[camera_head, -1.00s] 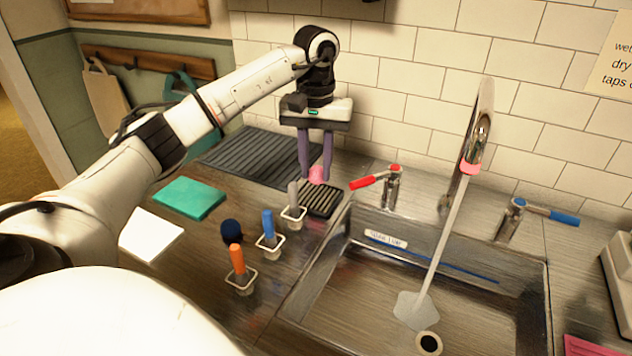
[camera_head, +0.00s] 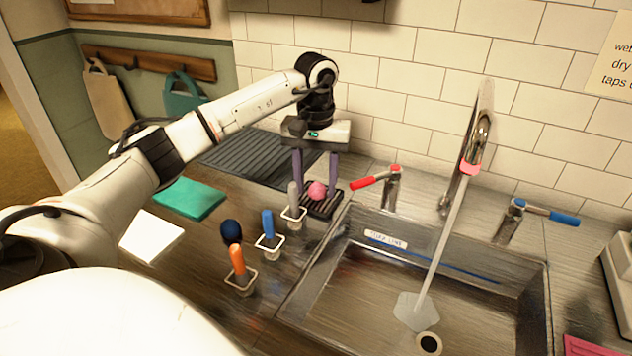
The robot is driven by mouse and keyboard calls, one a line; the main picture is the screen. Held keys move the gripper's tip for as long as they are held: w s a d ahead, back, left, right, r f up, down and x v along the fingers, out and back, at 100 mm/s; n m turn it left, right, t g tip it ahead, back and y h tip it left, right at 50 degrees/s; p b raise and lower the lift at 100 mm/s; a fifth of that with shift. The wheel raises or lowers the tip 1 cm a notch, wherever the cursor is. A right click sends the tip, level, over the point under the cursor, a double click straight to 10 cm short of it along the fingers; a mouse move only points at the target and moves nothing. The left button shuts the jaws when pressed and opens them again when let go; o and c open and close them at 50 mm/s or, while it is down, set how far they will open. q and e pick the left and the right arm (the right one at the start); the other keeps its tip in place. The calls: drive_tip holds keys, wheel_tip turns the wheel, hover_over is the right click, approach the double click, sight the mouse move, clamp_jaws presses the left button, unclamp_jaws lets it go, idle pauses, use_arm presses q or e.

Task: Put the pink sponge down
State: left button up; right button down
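The pink sponge (camera_head: 317,190) is a small rounded lump. It sits on a small black slatted rack (camera_head: 322,207) on the counter, left of the red-handled tap. My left gripper (camera_head: 315,178) is just above and around it, pointing down. Its two purple fingers are spread apart, with a gap showing on each side of the sponge. My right gripper is out of view.
Blue (camera_head: 268,224), orange (camera_head: 237,260) and grey (camera_head: 293,195) handles stand in small holders nearby, beside a dark blue ball (camera_head: 231,232). The red-handled tap (camera_head: 392,187) is close right. Water runs from the spout (camera_head: 483,125) into the sink (camera_head: 385,290).

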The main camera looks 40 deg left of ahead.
sight(316, 189)
use_arm(q)
drive_tip(key=shift+r, duration=0.15)
wheel_tip(316, 189, up, 12)
drive_tip(key=p, duration=0.1)
idle(0.3)
idle(1.2)
